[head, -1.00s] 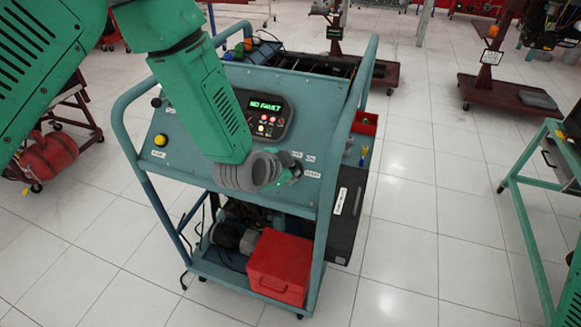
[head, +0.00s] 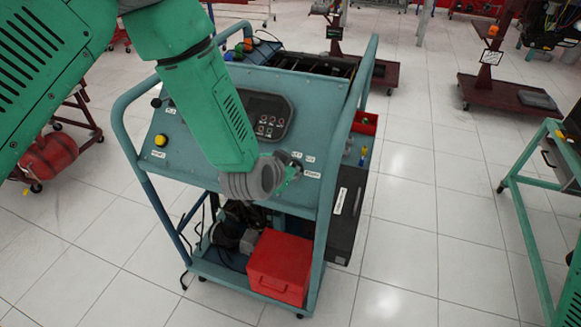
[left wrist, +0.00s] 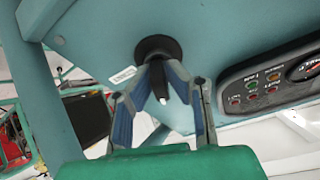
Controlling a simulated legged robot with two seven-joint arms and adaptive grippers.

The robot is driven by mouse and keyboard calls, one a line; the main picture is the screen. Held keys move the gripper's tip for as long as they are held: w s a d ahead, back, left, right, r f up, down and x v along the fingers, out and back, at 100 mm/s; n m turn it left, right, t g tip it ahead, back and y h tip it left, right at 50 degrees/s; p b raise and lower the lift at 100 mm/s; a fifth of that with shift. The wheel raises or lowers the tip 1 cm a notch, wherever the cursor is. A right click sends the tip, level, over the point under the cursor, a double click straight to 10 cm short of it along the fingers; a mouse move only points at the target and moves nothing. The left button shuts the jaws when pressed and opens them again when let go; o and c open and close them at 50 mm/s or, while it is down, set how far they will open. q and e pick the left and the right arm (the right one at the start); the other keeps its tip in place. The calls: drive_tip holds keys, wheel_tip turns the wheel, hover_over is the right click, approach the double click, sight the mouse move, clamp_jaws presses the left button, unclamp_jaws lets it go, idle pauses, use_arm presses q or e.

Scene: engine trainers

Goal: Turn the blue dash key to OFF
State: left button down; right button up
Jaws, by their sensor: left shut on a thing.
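The blue-green dash panel (head: 195,125) tops the wheeled engine trainer in the head view. My left gripper (head: 288,175) is at the panel's lower right, beside small white labels. In the left wrist view its fingertips (left wrist: 165,66) close around the key at a round black mount (left wrist: 158,46) on the panel. A short dark stem with a pale tip (left wrist: 160,92) shows between the fingers. The key's blue part cannot be told from the blue finger faces, and its turn position cannot be read. The dash display (head: 264,103) is dark. My right gripper is not in view.
A yellow knob (head: 160,140) is at the panel's left. Tube rails (head: 345,115) frame the trainer's sides. A red box (head: 279,267) sits on its lower shelf. A green-framed stand (head: 530,215) is at the right, with clear tiled floor between.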

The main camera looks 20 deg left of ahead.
use_arm(q)
drive_tip(key=shift+n+y, duration=0.5)
drive_tip(key=shift+n, duration=1.6)
drive_tip(key=c, duration=1.6)
unclamp_jaws()
drive_tip(key=shift+s+r, duration=0.1)
drive_tip(key=shift+s, duration=0.05)
drive_tip(key=v, duration=1.1)
drive_tip(key=shift+s, duration=0.25)
